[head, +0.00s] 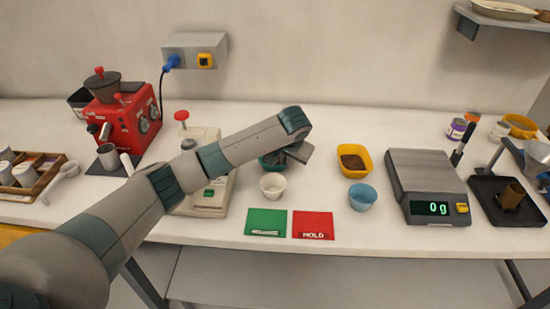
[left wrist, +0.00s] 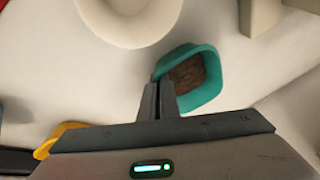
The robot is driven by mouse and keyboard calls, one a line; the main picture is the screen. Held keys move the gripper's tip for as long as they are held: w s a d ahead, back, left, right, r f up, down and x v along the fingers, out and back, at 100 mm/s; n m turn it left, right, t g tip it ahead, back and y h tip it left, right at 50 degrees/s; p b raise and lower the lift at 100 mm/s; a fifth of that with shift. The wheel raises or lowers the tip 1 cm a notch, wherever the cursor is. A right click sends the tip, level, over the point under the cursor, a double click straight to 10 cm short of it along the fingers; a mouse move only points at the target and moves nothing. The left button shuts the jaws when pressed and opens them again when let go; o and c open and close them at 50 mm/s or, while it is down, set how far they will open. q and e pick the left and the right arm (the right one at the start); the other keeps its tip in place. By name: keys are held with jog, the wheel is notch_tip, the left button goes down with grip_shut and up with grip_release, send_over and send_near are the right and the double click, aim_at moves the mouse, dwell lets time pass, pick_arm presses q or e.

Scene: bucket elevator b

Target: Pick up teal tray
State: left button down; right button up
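The teal tray (head: 272,164) stands on the white table behind a white cup, partly hidden by my left gripper in the head view. In the left wrist view the teal tray (left wrist: 206,96) shows with brown granular stuff inside. My left gripper (head: 298,152) reaches down at the tray's right side in the head view. In the left wrist view its two fingers (left wrist: 158,88) are close together, with the tray's near wall between their tips. Whether the tray touches the table is hidden. My right gripper is not in view.
A white cup (head: 272,186) stands just in front of the tray. A yellow tray (head: 354,160) and a blue cup (head: 362,197) are to the right. Green (head: 266,223) and red (head: 313,226) cards lie in front. A scale (head: 427,188) stands right; a cream machine (head: 205,190) stands left.

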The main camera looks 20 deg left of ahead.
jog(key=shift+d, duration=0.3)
pick_arm(q)
jog(key=shift+r, duration=0.1)
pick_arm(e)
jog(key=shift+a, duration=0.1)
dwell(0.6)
